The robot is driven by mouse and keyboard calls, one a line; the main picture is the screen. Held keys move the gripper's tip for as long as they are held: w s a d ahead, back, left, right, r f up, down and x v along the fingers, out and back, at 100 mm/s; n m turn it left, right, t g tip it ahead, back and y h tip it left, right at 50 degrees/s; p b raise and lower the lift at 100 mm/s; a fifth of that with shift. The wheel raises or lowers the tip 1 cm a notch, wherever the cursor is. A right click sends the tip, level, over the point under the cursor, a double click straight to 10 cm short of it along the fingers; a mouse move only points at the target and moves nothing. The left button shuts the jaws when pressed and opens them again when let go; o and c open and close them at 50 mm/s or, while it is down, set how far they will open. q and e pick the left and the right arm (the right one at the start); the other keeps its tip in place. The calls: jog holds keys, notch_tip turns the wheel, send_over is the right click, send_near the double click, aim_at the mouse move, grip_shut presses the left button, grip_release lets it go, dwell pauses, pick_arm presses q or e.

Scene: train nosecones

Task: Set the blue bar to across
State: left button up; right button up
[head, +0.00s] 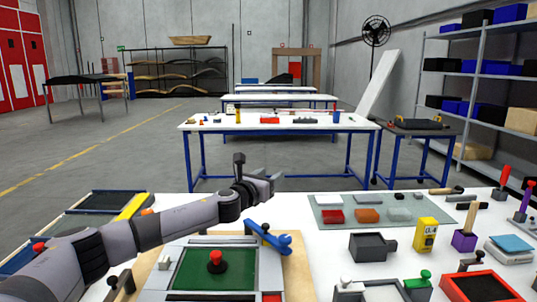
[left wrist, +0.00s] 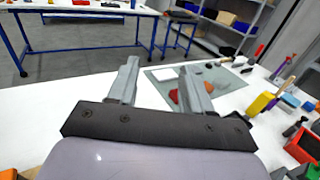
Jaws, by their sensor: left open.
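The blue bar (head: 266,236) sits at the far right corner of a fixture with a green panel (head: 205,272). The blue bar does not show in the left wrist view. My right gripper is not in view.
A red-topped black knob (head: 216,258) stands on the green panel. To the right on the white table are a grey mat (head: 336,222) with coloured blocks, a dark grey box (head: 370,247), a yellow block (head: 425,234) and several tools.

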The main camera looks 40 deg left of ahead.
pick_arm(q)
jog(key=shift+r, duration=2.75)
